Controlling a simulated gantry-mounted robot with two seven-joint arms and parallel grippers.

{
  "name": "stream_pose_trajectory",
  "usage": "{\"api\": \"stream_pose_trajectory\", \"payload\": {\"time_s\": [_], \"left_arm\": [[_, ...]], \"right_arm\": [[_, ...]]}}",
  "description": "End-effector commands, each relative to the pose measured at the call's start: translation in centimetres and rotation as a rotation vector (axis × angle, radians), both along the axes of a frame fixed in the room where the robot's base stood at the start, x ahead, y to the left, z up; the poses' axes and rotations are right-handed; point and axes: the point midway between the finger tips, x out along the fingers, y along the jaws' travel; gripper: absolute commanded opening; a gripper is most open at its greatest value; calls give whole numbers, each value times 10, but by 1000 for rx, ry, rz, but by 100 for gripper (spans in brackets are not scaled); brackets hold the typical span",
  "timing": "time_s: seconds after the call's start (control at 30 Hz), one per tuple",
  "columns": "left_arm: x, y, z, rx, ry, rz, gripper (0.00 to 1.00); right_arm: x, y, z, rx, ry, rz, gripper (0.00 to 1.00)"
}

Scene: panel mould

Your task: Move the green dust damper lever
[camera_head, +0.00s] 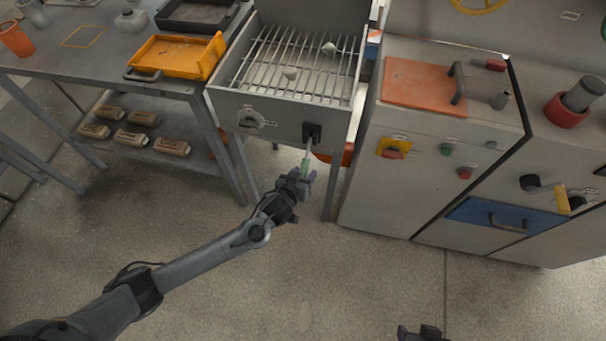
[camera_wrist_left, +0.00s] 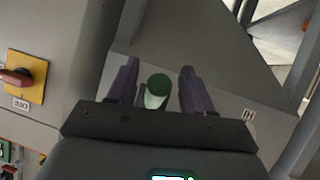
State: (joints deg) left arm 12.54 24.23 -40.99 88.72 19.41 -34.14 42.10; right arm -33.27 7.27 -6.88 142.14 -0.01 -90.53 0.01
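The green dust damper lever (camera_head: 306,164) sticks out and down from a dark mount on the front of the grill-topped metal bin. My left gripper (camera_head: 304,176) is at the lever's green end. In the left wrist view the lever's round green tip (camera_wrist_left: 158,86) sits between the two fingers of my left gripper (camera_wrist_left: 160,85). The fingers are open, with a gap visible on both sides of the lever. My right gripper (camera_head: 420,333) shows only as a dark piece at the bottom edge, and its fingers cannot be made out.
The bin (camera_head: 285,112) has a barred top and a round dial (camera_head: 252,118) on its front. A grey cabinet (camera_head: 385,185) with a yellow-plated red switch (camera_head: 393,148) stands close on the right. A table with an orange tray (camera_head: 178,57) is on the left. The floor in front is clear.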

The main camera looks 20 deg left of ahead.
Motion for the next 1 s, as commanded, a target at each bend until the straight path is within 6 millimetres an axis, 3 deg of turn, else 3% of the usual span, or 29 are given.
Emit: {"api": "stream_pose_trajectory", "payload": {"time_s": [0.33, 0.7, 1.0], "left_arm": [[-12, 0, 9, -2, -1, -1, 51], [-66, 2, 37, -1, 1, -1, 51], [-93, 3, 50, -1, 0, 0, 51]], "right_arm": [[0, 1, 7, 6, 0, -4, 52], [0, 2, 28, 11, 0, -6, 52], [0, 2, 35, 9, 0, -6, 52]]}}
